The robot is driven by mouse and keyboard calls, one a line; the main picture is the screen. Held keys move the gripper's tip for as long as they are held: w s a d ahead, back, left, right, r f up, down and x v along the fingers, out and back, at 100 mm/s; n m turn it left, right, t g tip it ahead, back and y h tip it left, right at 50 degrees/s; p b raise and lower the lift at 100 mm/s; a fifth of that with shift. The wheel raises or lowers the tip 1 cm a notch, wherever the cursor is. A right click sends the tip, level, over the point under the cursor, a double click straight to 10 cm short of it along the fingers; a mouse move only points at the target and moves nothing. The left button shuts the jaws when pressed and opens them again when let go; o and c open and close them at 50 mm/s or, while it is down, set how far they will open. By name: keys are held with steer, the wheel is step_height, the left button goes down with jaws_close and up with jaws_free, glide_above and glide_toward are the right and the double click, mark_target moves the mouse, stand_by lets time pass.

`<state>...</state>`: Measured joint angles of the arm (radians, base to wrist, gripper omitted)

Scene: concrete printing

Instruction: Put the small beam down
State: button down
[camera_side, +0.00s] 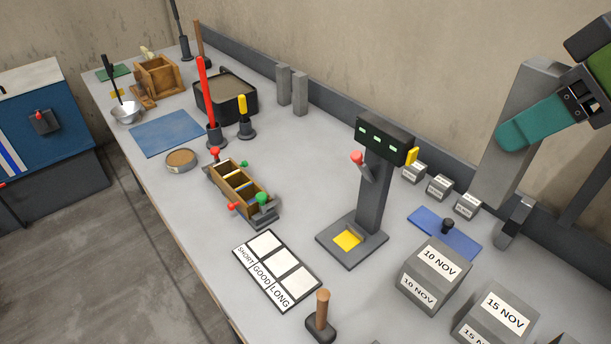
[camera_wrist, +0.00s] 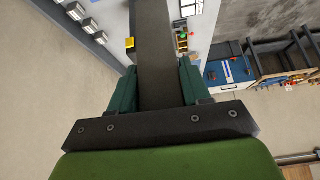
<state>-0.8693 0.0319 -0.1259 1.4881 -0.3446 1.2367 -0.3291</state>
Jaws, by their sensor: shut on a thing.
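The small beam (camera_side: 525,92) is a long plain grey concrete bar, held upright but slightly tilted at the right of the side view. My gripper (camera_side: 512,135) has teal fingers and is shut on it; the near finger covers part of its face. In the wrist view the beam (camera_wrist: 155,35) runs away from me between the two teal fingers of my gripper (camera_wrist: 157,85). Its lower end shows near the back edge of the bench, by a small dark block; I cannot tell whether it touches the bench.
A grey tester with a yellow pad (camera_side: 347,240) stands mid-bench. Labelled cubes (camera_side: 435,272) stand in front, smaller ones (camera_side: 439,187) behind. A blue mat (camera_side: 446,232) lies near the beam. A SHORT/GOOD/LONG card (camera_side: 277,270), a wooden mould (camera_side: 240,190) and two upright grey blocks (camera_side: 284,88) are farther left.

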steer(key=w+a+f, duration=0.3)
steer(key=a+f, duration=0.5)
steer(key=f, duration=0.1)
steer(key=w+a+f, duration=0.3)
steer(key=a+f, duration=0.5)
steer(key=f, duration=0.2)
steer(key=w+a+f, duration=0.4)
steer(key=a+f, duration=0.4)
steer(key=f, duration=0.1)
steer(key=shift+f+n, duration=0.2)
steer(key=shift+n, duration=0.1)
steer(key=w+d+f, duration=0.7)
steer(key=w+d, duration=0.3)
steer(key=shift+f, duration=0.3)
